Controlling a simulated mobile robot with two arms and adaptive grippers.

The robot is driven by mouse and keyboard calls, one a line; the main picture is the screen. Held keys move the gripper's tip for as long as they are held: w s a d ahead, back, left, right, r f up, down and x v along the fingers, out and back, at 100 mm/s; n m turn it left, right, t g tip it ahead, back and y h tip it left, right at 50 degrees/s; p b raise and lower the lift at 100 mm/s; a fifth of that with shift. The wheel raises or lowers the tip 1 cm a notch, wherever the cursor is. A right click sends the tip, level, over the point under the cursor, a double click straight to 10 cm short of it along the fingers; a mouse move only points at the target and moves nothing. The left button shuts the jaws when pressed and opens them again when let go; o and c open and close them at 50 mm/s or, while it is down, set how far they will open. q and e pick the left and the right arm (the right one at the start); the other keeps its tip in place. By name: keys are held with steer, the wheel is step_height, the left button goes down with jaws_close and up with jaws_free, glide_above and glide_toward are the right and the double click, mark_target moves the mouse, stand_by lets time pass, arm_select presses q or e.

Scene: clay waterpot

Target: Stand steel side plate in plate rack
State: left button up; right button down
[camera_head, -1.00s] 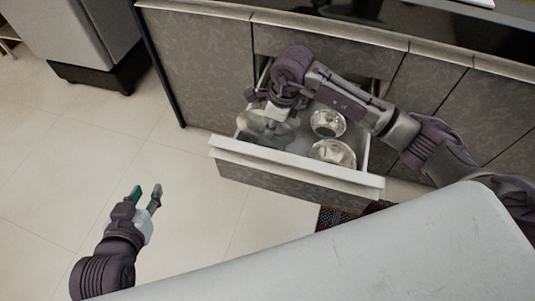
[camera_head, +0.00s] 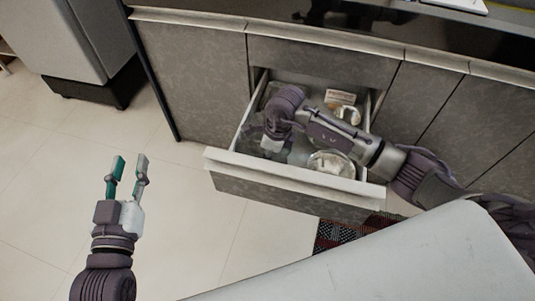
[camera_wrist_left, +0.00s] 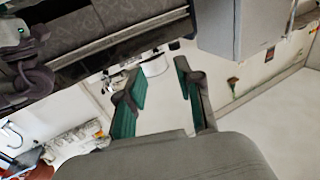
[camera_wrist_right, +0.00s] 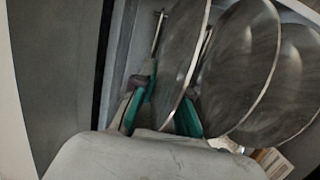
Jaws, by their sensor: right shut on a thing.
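My right gripper (camera_wrist_right: 163,112) is shut on a round steel plate (camera_wrist_right: 182,55), the leftmost of three steel discs in the right wrist view. The plate is on edge between the fingers. Thin upright rods (camera_wrist_right: 158,35), seemingly of the plate rack, show beside it; whether the plate rests in a slot I cannot tell. In the head view my right gripper (camera_head: 271,145) is down in the left part of the open drawer (camera_head: 275,172), and the arm hides much of it. My left gripper (camera_head: 127,177) is open and empty above the floor.
Two more steel discs, a middle one (camera_wrist_right: 240,70) and a right one (camera_wrist_right: 288,90), stand close beside the held plate. Shiny round ware (camera_head: 330,163) and a small box (camera_head: 340,97) are in the drawer's right part. A pale surface (camera_head: 400,255) lies in front.

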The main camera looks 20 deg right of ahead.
steer(key=shift+f, duration=0.1)
steer(key=c, duration=1.6)
jaws_free()
steer(key=shift+c, duration=0.2)
steer(key=o, duration=0.4)
arm_select(q)
steer(key=shift+r, duration=0.25)
arm_select(e)
steer(key=shift+o, duration=0.2)
